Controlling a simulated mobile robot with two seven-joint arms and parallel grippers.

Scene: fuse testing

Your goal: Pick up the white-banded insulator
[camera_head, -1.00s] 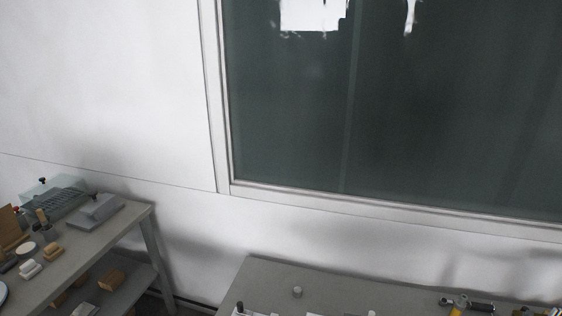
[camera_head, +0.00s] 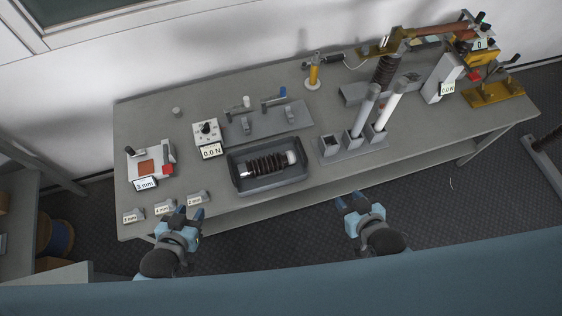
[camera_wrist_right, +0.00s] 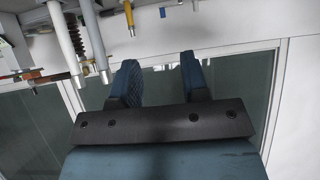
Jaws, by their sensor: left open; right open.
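A dark ribbed insulator (camera_head: 266,164) lies on its side in a dark grey tray (camera_head: 240,187) near the front middle of the table in the head view. A pale part shows near its right end; whether this is a white band I cannot tell. My left gripper (camera_head: 188,212) is open and empty at the table's front edge, left of and nearer than the tray. My right gripper (camera_head: 349,200) is open and empty in front of the table, right of the tray. Its two parted fingers show in the right wrist view (camera_wrist_right: 160,80), with nothing between them.
A three-slot holder (camera_head: 351,145) with two upright rods stands right of the tray. A brown ribbed insulator (camera_head: 383,72) stands in the rig at the back right.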

